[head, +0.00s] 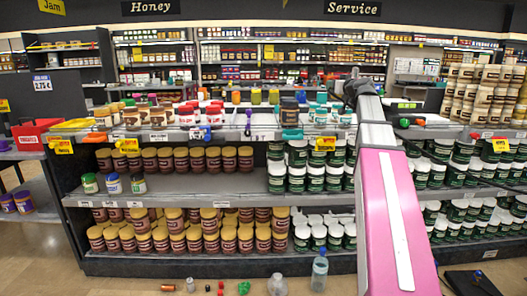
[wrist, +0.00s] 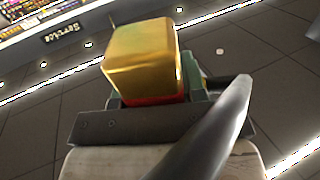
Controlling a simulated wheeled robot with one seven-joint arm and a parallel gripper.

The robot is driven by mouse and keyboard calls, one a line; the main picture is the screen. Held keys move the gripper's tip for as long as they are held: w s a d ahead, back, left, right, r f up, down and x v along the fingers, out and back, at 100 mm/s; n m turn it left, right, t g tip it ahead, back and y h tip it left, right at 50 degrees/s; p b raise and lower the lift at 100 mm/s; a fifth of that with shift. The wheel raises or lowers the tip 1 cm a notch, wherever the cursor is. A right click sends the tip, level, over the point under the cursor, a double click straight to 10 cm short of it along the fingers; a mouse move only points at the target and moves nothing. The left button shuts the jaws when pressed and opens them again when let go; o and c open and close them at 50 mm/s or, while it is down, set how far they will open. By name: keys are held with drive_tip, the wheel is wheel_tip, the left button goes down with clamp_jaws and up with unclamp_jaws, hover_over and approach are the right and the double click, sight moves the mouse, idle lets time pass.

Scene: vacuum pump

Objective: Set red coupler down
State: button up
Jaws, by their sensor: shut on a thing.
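In the wrist view my gripper (wrist: 157,99) is shut on the red coupler (wrist: 150,98), a blocky piece with a shiny gold top and a narrow red band below it. The gold end points away from the wrist, and greenish finger parts press at its sides. In the head view my gripper (head: 352,88) is a small dark shape at the far end of my raised arm, above the right part of the shelf's top. The coupler cannot be made out there. The wrist view shows no surface touching it.
The shelf top (head: 262,134) carries jars and small coloured tools. A red tray (head: 37,130) is at the left. On the floor are a blue bottle (head: 319,272), a green piece (head: 243,288) and other small parts.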

drive_tip(key=s+a+f+m+h, duration=0.1)
drive_tip(key=a+f+m+h, duration=0.1)
drive_tip(key=a+f, duration=0.3)
drive_tip(key=s+a+f+m+t+h, duration=0.1)
drive_tip(key=a+f+h, duration=0.4)
drive_tip(key=f, duration=0.7)
drive_tip(key=shift+a+f+m+t, duration=0.3)
drive_tip(key=shift+a+f+m, duration=0.15)
drive_tip(key=shift+m, duration=0.45)
drive_tip(key=shift+s, duration=0.1)
